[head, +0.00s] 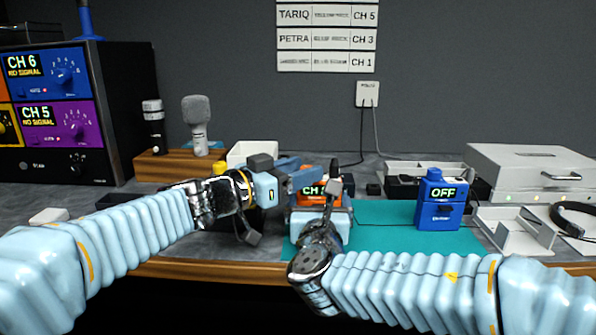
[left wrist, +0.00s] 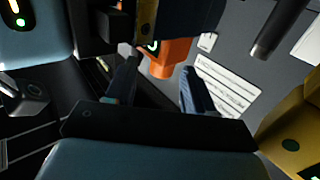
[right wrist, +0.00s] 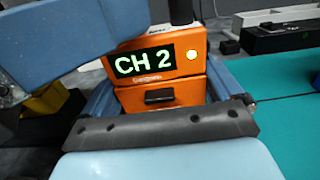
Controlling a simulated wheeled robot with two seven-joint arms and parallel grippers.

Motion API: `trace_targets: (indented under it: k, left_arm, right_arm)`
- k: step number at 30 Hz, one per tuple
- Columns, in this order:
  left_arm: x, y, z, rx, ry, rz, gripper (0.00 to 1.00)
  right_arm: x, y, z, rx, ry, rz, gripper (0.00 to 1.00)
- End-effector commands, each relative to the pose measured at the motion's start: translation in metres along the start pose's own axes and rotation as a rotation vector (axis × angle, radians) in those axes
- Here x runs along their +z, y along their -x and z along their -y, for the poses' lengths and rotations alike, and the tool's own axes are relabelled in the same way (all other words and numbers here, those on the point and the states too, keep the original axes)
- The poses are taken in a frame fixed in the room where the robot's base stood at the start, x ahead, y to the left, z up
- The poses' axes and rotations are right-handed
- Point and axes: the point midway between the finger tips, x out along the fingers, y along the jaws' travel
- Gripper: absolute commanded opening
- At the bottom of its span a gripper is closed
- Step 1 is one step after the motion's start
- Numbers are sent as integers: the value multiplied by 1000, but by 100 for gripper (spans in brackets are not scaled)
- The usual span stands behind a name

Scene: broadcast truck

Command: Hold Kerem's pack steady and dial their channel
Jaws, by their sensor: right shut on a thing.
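An orange pack (head: 307,199) stands at the left part of the teal mat (head: 385,212). In the right wrist view its screen (right wrist: 145,62) reads CH 2, with a lit yellow-green dot beside it. My right gripper (right wrist: 162,95) is shut on the pack's lower body, one finger on each side. My left gripper (head: 303,176) is at the pack's upper left and partly covers its screen in the head view. In the left wrist view its fingers (left wrist: 160,85) are apart, with orange pack surface (left wrist: 170,62) beyond them. Whether they touch the pack's dial is unclear.
A blue pack (head: 440,205) reading OFF stands on the mat's right. The wall list (head: 327,38) shows TARIQ CH 5, PETRA CH 3 and an unreadable name with CH 1. A receiver rack (head: 75,115) stands left, showing CH 6 and CH 5, both NO SIGNAL. White trays (head: 510,232) lie right.

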Motion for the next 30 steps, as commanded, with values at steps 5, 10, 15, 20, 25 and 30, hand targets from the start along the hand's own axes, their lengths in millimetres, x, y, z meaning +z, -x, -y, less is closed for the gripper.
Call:
trace_targets:
  k: [5, 10, 15, 20, 25, 30]
  left_arm:
    - [0, 0, 0, -1, 0, 0, 54]
    - [-3, 8, -1, -1, -2, -4, 54]
    - [-2, 28, -2, 5, 3, -5, 54]
    - [2, 41, -2, 4, -3, 5, 54]
    - [0, 58, -3, 4, -3, 1, 54]
    - [1, 84, -1, 0, -4, 3, 54]
  right_arm:
    - [-1, 0, 0, 1, 0, -2, 56]
    - [-1, 0, 0, 0, 0, -2, 56]
    - [-1, 0, 0, 0, -1, -2, 56]
    - [-1, 0, 0, 0, -1, -2, 56]
    - [-1, 0, 0, -1, -1, -2, 56]
    - [-1, 0, 0, -1, -1, -2, 56]
